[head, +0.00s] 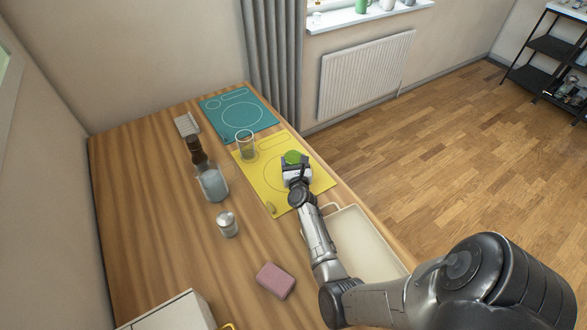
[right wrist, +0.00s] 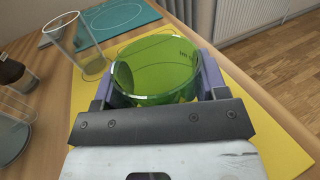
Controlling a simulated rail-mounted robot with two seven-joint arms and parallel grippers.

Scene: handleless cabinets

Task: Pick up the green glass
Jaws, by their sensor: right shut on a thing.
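The green glass (right wrist: 155,72) is between the two fingers of my right gripper (right wrist: 157,85) in the right wrist view, with a finger against each side. It looks upright, with its open rim facing up. In the head view only the green top of the glass (head: 292,157) shows beyond my right gripper (head: 294,165), over the yellow mat (head: 313,183). The gripper hides its lower part, so I cannot tell whether it touches the mat. My left gripper is not in view.
A clear glass (head: 246,145) stands at the yellow mat's left edge. A bottle (head: 196,150), a carafe (head: 213,184), a metal shaker (head: 227,224) and a pink sponge (head: 275,281) stand or lie further left and nearer. A cream tray (head: 352,225) is beside my right arm. A teal mat (head: 225,105) lies beyond.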

